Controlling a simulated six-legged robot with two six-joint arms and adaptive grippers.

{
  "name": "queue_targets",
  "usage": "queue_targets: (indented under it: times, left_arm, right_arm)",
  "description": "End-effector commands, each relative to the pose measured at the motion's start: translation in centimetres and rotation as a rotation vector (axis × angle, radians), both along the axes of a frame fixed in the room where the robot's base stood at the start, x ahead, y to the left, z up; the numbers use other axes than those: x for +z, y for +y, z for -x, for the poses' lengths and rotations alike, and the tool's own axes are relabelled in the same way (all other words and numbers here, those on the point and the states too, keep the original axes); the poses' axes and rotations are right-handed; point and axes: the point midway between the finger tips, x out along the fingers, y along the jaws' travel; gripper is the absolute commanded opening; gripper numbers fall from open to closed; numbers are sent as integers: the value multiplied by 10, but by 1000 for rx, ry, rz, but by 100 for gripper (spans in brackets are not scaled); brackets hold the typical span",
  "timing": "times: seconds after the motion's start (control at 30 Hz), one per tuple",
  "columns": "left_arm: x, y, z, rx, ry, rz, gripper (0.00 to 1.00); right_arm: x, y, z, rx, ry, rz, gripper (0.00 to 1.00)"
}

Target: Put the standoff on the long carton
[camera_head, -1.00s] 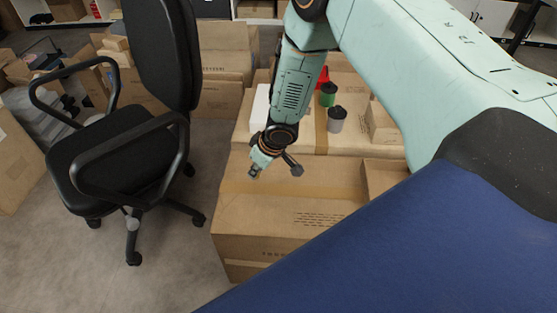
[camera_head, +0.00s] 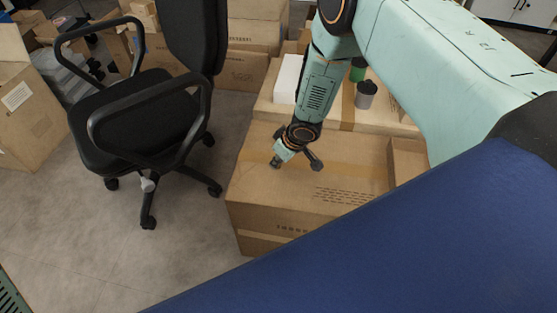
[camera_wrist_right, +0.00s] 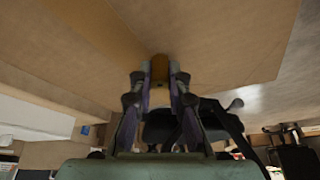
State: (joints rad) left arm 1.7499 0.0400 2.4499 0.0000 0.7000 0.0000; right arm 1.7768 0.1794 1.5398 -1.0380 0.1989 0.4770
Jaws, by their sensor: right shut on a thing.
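My right gripper (camera_head: 276,162) hangs over the left part of a large brown taped carton (camera_head: 262,185), which looks like the long carton. Its gap above the carton top is hard to judge. In the right wrist view, the gripper (camera_wrist_right: 159,76) is shut on a small brass-coloured piece, the standoff (camera_wrist_right: 159,66), with its lower part hidden between the fingers. A broad carton face (camera_wrist_right: 230,40) fills the upper part of that view. In the head view the standoff is too small to make out. My left gripper is not in view.
Another carton (camera_head: 277,108) behind bears a white box (camera_head: 288,78), a grey cup with a dark lid (camera_head: 366,95) and a green container (camera_head: 358,70). A smaller carton (camera_head: 408,160) stands at the right. A black office chair (camera_head: 140,120) stands left; the floor (camera_head: 190,240) in front is clear.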

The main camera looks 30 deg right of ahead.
Motion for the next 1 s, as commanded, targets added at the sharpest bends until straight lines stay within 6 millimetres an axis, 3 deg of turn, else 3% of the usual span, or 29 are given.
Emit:
queue_targets:
  times: [0.1, 0.13, 0.4, 0.77, 1.0]
  left_arm:
    - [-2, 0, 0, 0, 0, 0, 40]
    - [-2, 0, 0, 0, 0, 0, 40]
    - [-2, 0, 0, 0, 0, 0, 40]
    - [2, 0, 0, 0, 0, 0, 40]
    - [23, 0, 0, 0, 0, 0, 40]
  right_arm:
    - [-4, 0, 0, 0, 1, 0, 0]
    - [-4, 0, 0, 0, 1, 0, 18]
    - [-3, 0, 0, 0, 1, 0, 39]
    - [3, 0, 0, -1, 0, 0, 39]
    - [46, -7, 15, -4, 0, -2, 39]
